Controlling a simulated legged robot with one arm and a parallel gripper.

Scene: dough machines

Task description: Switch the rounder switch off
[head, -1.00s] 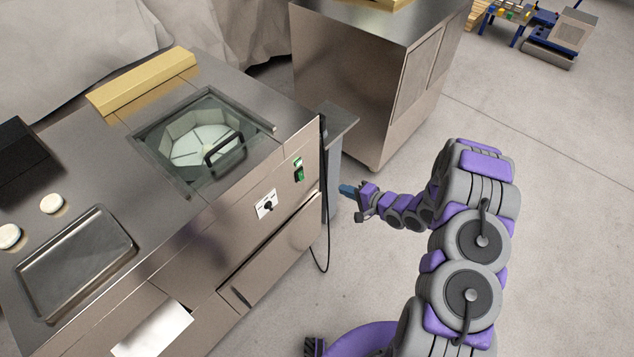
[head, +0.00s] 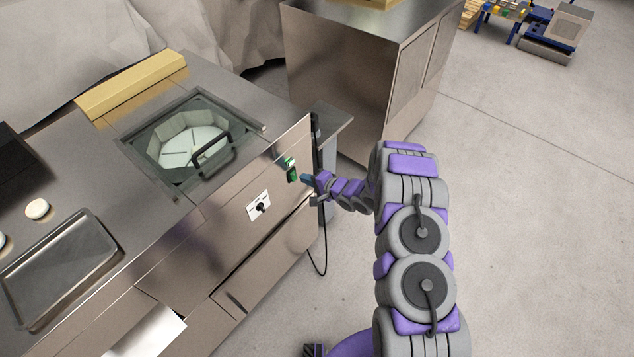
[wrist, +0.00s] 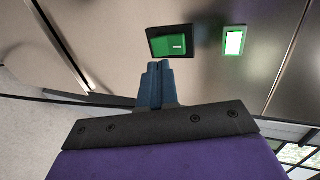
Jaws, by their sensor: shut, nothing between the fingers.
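The green rounder switch (head: 293,175) is on the front panel of the steel machine, near its right end. In the wrist view the switch (wrist: 172,43) is a green rocker with a small white mark in a black frame. A lit white square with a green border (wrist: 234,40) is beside it on the right. My gripper (head: 305,179) is shut, with nothing between its blue fingers. Its fingertips (wrist: 157,66) point at the panel, just below the switch in the wrist view. Whether they touch it I cannot tell.
A black knob on a white plate (head: 258,206) is on the same panel, left of and below the switch. A black cable (head: 324,245) hangs at the machine's right end. A steel cabinet (head: 350,80) stands behind.

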